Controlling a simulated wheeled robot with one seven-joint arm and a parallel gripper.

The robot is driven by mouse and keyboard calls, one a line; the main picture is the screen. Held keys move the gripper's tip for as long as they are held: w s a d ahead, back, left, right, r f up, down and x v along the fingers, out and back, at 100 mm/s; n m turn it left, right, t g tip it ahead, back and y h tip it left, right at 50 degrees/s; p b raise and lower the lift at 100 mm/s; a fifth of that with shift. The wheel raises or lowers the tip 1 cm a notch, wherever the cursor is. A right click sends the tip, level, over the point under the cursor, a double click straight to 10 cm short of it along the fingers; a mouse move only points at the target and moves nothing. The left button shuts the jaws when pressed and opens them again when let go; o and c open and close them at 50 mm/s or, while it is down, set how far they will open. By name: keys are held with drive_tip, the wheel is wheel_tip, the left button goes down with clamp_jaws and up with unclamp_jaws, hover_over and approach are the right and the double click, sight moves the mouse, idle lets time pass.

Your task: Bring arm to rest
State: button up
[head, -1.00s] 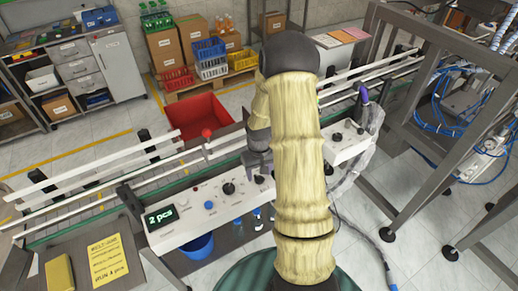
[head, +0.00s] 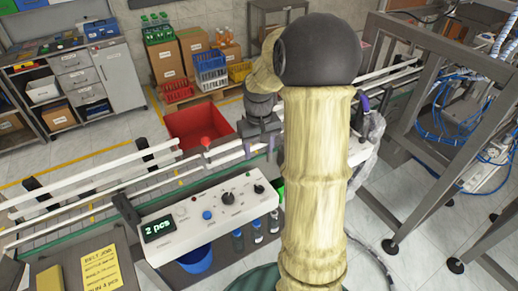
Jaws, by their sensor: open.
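My arm rises through the middle of the head view, and its dark rounded elbow is near the top. My gripper (head: 261,146) hangs at the far side of the elbow, left of the arm column. It looks empty, with its jaws apart, though the fingers are small and partly dark. In the picture it lies over the conveyor rails, above the right end of the white control panel (head: 180,240). I cannot tell its exact height.
White conveyor rails (head: 90,180) cross behind the panel. A red bin (head: 185,125) stands beyond them, with a red ball-shaped knob (head: 206,142) in front. A metal frame (head: 400,130) stands to the right. A blue bucket (head: 196,259) and several bottles are below the panel.

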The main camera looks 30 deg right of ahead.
idle(0.5)
drive_tip(key=s+a+n+t, duration=0.1)
drive_tip(key=s+a+t, duration=0.1)
drive_tip(key=s+a, duration=1)
drive_tip(key=shift+s+a+f+t, duration=0.2)
drive_tip(key=shift+s+a+t, duration=0.1)
drive_tip(key=shift+a, duration=0.45)
